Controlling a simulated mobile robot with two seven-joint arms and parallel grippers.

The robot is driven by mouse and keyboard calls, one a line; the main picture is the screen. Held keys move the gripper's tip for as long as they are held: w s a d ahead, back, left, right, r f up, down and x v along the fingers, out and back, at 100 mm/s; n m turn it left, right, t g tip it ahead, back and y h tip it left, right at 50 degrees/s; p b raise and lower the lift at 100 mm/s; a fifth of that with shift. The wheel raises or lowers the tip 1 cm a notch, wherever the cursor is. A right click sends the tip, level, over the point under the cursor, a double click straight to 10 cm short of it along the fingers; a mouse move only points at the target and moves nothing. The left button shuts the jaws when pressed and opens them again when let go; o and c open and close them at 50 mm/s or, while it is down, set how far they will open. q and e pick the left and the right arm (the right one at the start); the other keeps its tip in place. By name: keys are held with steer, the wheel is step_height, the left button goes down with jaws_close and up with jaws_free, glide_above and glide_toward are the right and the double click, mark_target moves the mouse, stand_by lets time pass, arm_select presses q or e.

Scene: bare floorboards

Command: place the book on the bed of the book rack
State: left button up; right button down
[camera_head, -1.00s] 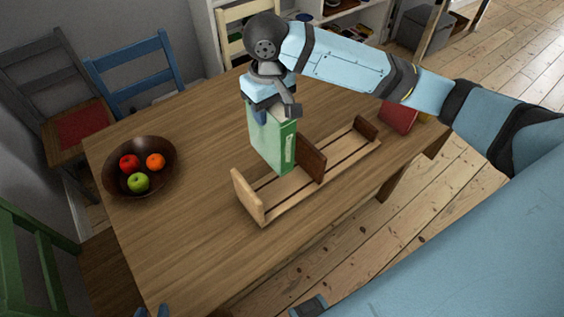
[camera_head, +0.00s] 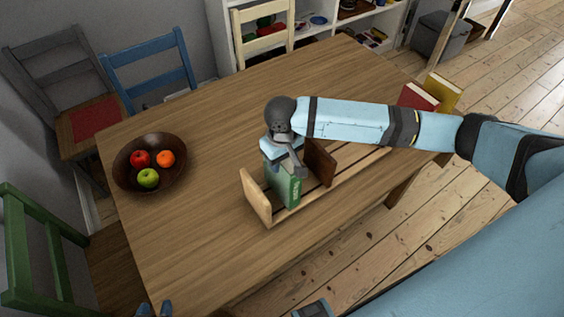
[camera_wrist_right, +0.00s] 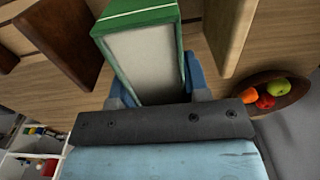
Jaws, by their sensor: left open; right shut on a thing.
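The green book (camera_head: 286,191) is upright between the light wooden left end (camera_head: 256,196) of the book rack and its dark brown divider (camera_head: 320,163). My right gripper (camera_head: 283,160) is shut on the book's upper part from above. The right wrist view shows the book (camera_wrist_right: 146,60) between the blue fingers of the gripper (camera_wrist_right: 156,88). The book's lower edge is down at the rack, but I cannot tell whether it touches the bed. My left gripper (camera_head: 153,309) is open and empty at the bottom edge of the head view; only its fingertips show.
A dark bowl (camera_head: 178,183) with red, orange and green fruit stands left of the rack. A red book (camera_head: 418,97) and a yellow book (camera_head: 443,91) are at the table's far right. Chairs surround the table's left and back sides.

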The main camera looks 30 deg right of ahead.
steer(key=shift+f, duration=0.75)
arm_select(q)
steer(key=shift+r, duration=0.1)
arm_select(e)
steer(key=c, duration=0.6)
jaws_free()
steer(key=shift+f, duration=0.1)
step_height(320, 180, up, 12)
steer(key=shift+r, duration=0.15)
